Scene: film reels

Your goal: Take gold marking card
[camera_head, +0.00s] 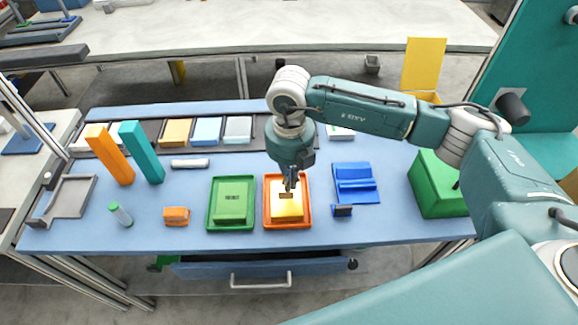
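A gold card or block (288,211) lies in an orange tray (267,219) at the middle of the blue table. A small brown patch shows on its top. My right gripper (289,188) points down over the far part of this gold piece, at or just above it. Its fingers are small and dark here, so I cannot tell whether they are open, shut or touching the piece. Another gold piece (175,132) sits in the dark rack at the back of the table. My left gripper is not in view.
A green tray (209,220) stands just left of the orange one, and a blue holder (356,184) to the right. Tall orange (110,155) and teal (141,153) blocks stand at left. A green box (437,186) is at the right end. An open drawer (262,268) sits below the front edge.

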